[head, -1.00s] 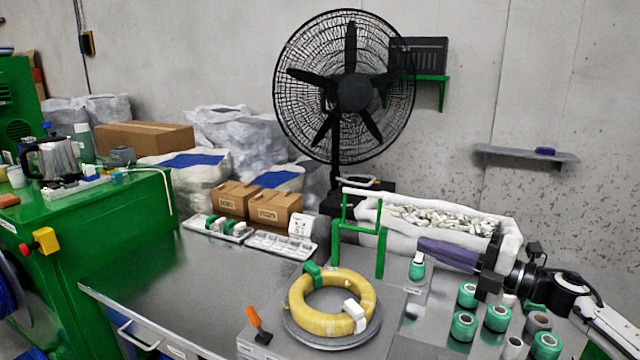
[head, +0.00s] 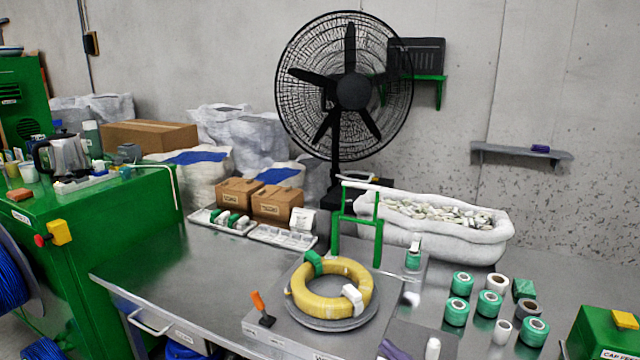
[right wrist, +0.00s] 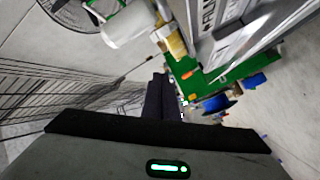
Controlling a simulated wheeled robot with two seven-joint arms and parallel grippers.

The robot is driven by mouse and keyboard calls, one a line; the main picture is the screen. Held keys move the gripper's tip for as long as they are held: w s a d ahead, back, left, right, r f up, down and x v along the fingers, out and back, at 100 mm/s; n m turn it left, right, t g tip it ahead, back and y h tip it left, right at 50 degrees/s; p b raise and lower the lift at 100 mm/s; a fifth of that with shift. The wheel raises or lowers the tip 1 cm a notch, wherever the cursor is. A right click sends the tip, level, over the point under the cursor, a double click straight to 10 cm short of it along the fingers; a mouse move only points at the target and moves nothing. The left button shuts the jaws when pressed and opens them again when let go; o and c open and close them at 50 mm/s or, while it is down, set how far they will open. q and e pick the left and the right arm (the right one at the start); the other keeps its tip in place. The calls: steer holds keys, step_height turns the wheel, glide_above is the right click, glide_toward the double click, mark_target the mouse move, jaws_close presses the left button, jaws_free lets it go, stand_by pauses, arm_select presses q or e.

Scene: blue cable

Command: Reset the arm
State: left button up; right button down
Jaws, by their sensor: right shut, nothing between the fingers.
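My right gripper (right wrist: 161,82) shows in the right wrist view as two dark fingers side by side, shut with nothing between them. It points out over the floor, away from the table. My left gripper is in neither view. Blue cable (head: 12,275) is wound on a spool at the far left of the head view.
A yellow coil (head: 305,303) lies on a round grey plate at the front of the metal table (head: 180,275). Several green rolls (head: 489,303) stand to its right. A white sack (head: 395,236) lies behind. The green cabinet (head: 110,240) stands left, the black fan (head: 352,90) behind.

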steer(key=s+f+m+g+h, duration=0.2)
steer(key=s+f+m, duration=0.3)
steer(key=s, duration=0.5)
steer(key=s+d+f+m+g+h, duration=0.1)
steer(key=s+f+m+g+h, duration=0.1)
steer(key=s+f, duration=0.6)
steer(key=s+d+f+m+g+h, duration=0.1)
steer(key=s+f+m+g+h, duration=0.1)
steer(key=s+f+m, duration=0.5)
steer(key=s+h, duration=0.1)
steer(key=s, duration=0.4)
steer(key=shift+s+d+f+m+g+h, duration=0.2)
steer(key=shift+s+f+m+g+h, duration=0.05)
steer(key=shift+s+m+g+h, duration=0.05)
